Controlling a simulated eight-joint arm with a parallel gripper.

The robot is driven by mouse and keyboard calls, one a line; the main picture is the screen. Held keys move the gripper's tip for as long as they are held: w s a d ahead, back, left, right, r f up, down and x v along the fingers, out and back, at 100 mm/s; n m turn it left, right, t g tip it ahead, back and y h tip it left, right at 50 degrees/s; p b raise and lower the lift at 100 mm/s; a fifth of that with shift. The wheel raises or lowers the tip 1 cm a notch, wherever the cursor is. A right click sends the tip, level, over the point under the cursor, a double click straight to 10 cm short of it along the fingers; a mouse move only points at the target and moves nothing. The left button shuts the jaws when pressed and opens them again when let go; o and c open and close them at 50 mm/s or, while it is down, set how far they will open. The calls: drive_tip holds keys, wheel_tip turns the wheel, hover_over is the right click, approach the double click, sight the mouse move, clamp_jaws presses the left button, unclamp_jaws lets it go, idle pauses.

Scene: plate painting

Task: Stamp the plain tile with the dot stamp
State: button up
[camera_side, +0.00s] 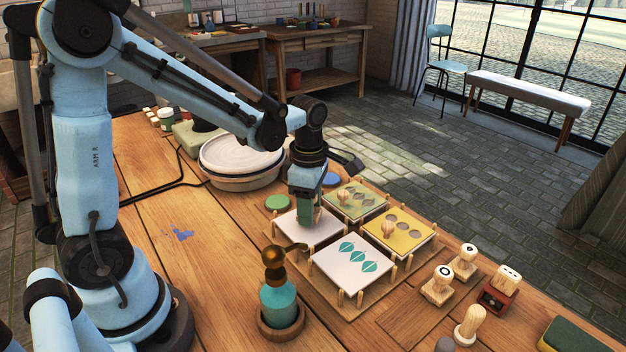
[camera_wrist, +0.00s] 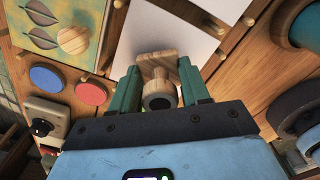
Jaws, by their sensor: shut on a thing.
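The plain tile (camera_wrist: 198,35) shows blank around and beyond the stamp. I cannot tell whether the stamp touches it.
Beside it are a white leaf tile (camera_side: 350,279), a yellow tile (camera_side: 418,238) and a green tile (camera_side: 362,193) with wooden knobs. A teal bottle (camera_side: 279,305) stands close in front. Several stamps (camera_side: 440,285) stand at right. Blue (camera_wrist: 47,78) and red (camera_wrist: 91,94) pads lie nearby.

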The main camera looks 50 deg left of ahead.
drive_tip(key=shift+f, duration=0.6)
idle(1.4)
drive_tip(key=shift+r, duration=0.1)
drive_tip(key=shift+r, duration=3.45)
